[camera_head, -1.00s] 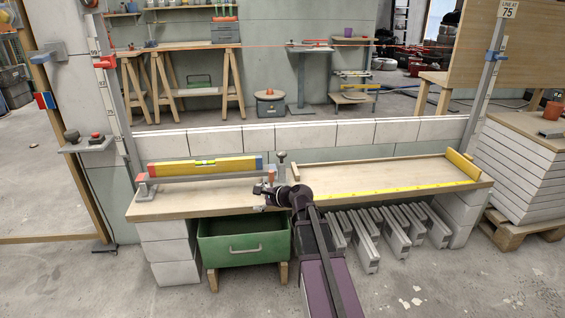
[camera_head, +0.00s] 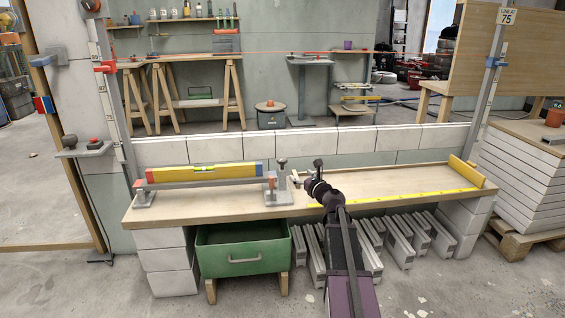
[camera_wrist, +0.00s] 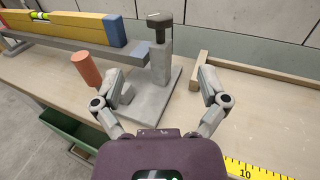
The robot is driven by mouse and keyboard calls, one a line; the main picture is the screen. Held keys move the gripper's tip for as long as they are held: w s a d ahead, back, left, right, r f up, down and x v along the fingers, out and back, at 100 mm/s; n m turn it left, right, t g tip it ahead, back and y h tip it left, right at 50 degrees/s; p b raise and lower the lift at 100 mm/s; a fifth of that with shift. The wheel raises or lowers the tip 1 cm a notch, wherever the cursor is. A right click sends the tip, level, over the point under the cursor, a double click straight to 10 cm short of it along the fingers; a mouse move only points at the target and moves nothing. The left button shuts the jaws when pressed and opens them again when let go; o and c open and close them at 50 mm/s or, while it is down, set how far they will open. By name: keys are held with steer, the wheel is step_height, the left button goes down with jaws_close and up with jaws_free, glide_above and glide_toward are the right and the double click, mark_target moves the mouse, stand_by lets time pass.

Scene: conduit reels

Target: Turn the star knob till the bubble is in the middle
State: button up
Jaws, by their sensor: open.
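The dark star knob (camera_head: 282,161) tops a grey post at the right end of the level's support bar. In the wrist view the knob (camera_wrist: 159,19) is upright, ahead of my gripper. The yellow spirit level (camera_head: 220,174) with a blue end lies along the grey bar, its green vial (camera_head: 204,169) near the middle; the vial (camera_wrist: 40,15) also shows in the wrist view. The bubble's exact place is too small to tell. My gripper (camera_wrist: 158,84) is open and empty, its fingers apart, short of the post; in the head view it (camera_head: 311,173) is right of the knob.
An orange cylinder (camera_wrist: 86,70) stands left of the post, close to my left finger. A wooden strip (camera_wrist: 198,70) lies to the right. A yellow measuring tape (camera_head: 400,197) runs along the bench's front edge. A green drawer (camera_head: 243,250) is below. The bench's right side is mostly clear.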

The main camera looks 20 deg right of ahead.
mark_target(284, 163)
steer(key=shift+w, duration=0.1)
steer(key=w, duration=0.4)
steer(key=w+a, duration=0.1)
steer(key=w, duration=0.8)
steer(key=shift+w+a, duration=0.25)
steer(key=c, duration=1.2)
steer(key=shift+o, duration=0.2)
steer(key=shift+m+h, duration=0.8)
steer(key=shift+h, duration=0.4)
steer(key=o, duration=1.2)
steer(key=shift+c, duration=0.2)
steer(key=shift+s, duration=0.1)
